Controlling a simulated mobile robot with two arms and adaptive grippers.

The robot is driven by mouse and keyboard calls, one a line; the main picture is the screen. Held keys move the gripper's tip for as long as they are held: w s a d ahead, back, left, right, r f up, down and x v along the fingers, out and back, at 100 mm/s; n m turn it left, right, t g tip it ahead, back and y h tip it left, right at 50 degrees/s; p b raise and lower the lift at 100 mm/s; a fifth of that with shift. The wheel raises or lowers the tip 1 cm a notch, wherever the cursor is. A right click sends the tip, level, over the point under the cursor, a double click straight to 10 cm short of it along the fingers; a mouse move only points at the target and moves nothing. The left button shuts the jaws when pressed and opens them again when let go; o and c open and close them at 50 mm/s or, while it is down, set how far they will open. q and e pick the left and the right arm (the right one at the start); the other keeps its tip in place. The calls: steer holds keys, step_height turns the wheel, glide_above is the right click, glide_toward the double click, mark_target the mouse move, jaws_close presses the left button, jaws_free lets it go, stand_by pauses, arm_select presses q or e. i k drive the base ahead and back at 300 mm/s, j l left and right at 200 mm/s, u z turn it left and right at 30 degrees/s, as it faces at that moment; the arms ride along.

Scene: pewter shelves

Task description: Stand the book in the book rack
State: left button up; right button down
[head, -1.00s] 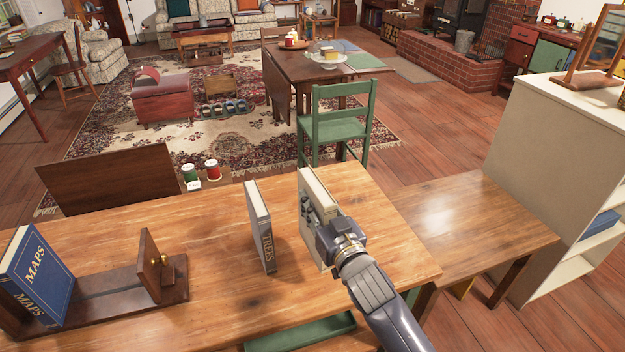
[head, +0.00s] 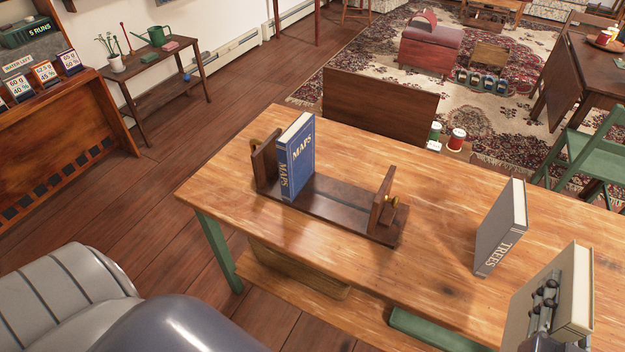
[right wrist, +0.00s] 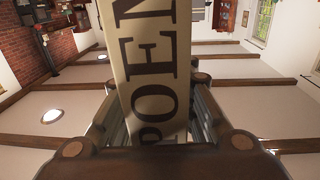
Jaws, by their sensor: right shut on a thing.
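My right gripper (head: 545,298) is shut on a cream book (head: 574,305), upright at the bottom right of the head view. I cannot tell whether the book touches the table. The dark wooden book rack (head: 335,212) lies to the left on the table, with an upright end at each side. A blue "MAPS" book (head: 297,160) stands in it near the left end; the base to its right is bare. My left gripper is out of view.
A grey "TREES" book (head: 503,230) stands on the wooden table (head: 420,155) between the rack and the held book. The tabletop between the rack and the grey book is clear.

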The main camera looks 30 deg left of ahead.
mark_target(330, 197)
steer(key=j+z, duration=0.15)
steer(key=j, duration=0.9)
steer(key=j+z, duration=0.2)
steer(key=j, duration=0.85)
steer(key=j+z, duration=0.15)
steer(key=j, duration=0.95)
